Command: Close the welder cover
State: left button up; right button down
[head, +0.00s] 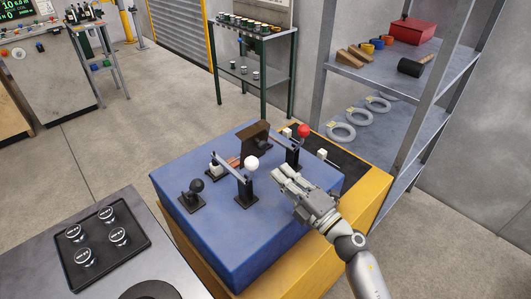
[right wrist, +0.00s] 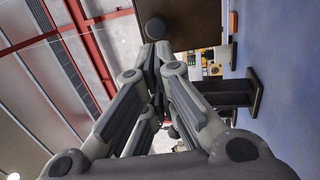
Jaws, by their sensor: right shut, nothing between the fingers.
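The welder is a blue box-shaped machine (head: 215,240) with levers and small fixtures on top. A dark brown panel (head: 257,134), which looks like its cover, stands raised near the back of the top; a brown panel (right wrist: 195,22) also shows at the top of the right wrist view. My right gripper (head: 284,177) is shut and empty, over the right part of the blue top, to the right of the white-ball lever and in front of the panel. Its closed fingers (right wrist: 158,62) also show in the right wrist view. My left gripper is not in view.
A grey shelf (head: 385,75) stands behind right. A black tray (head: 80,272) with several round pieces lies at front left.

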jog(key=p, duration=0.1)
send_near(252, 142)
jog(key=x, duration=0.4)
jog(key=shift+a+f, duration=0.1)
jog(key=shift+w+a, duration=0.1)
jog(key=shift+w, duration=0.05)
